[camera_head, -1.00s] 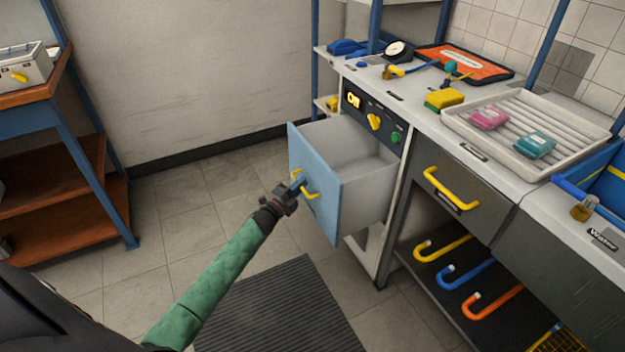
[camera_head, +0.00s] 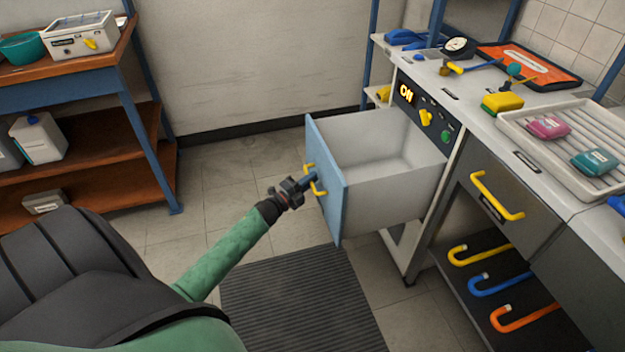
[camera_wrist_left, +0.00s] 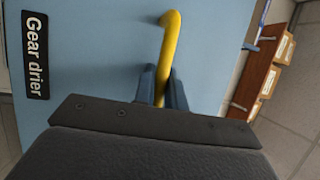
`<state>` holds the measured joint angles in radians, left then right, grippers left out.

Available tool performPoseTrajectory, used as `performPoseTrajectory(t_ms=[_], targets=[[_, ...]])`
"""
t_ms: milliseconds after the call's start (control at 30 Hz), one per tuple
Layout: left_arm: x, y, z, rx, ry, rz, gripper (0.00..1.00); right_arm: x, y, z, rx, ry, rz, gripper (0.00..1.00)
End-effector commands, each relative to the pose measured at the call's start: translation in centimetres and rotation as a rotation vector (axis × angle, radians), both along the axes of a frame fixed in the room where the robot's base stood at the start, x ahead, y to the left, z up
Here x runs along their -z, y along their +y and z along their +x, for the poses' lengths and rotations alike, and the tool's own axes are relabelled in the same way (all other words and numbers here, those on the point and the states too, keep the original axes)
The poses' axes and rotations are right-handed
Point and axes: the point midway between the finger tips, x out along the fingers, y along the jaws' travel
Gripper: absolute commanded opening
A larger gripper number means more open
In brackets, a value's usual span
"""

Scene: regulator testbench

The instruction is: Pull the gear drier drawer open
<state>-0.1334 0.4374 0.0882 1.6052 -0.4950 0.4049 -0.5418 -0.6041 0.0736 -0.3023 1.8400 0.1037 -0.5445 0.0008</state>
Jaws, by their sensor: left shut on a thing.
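The gear drier drawer (camera_head: 328,188) has a light blue front and a grey box. It stands pulled well out of the bench, and its inside looks empty. Its yellow handle (camera_head: 311,172) is on the blue front. My left gripper (camera_head: 310,181) is shut on this handle. In the left wrist view, the yellow handle (camera_wrist_left: 171,50) runs between the two blue fingers of the gripper (camera_wrist_left: 161,90). The "Gear drier" label (camera_wrist_left: 34,55) shows at the left on the blue front. My right gripper is not in view.
The control panel (camera_head: 424,116) with a lit display is above the drawer opening. A closed grey drawer (camera_head: 509,205) with a yellow handle is to the right. Hooked rods lie on the shelf below. A ridged dark mat (camera_head: 300,300) covers the floor. A wooden-shelved rack (camera_head: 90,180) stands at the left.

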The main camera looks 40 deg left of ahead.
Motion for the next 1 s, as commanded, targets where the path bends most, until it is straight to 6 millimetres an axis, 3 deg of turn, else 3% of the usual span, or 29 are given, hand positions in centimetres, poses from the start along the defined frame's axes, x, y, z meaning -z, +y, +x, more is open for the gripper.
performPoseTrajectory(t_ms=[100,133,167,567,1000], targets=[[0.1,0.1,0.0,-0.002,0.001,0.000,0.00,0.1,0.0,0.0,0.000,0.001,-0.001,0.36],[0.1,0.0,0.0,-0.002,0.001,0.000,0.18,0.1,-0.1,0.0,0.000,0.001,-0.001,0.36],[0.1,0.0,0.0,-0.001,0.001,0.000,0.21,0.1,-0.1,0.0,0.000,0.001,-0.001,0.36],[0.2,0.2,-0.7,-0.001,0.001,-0.001,0.21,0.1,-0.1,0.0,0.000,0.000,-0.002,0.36],[1.3,1.7,-6.3,-0.001,0.001,-0.001,0.21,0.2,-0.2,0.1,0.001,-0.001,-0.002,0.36]])
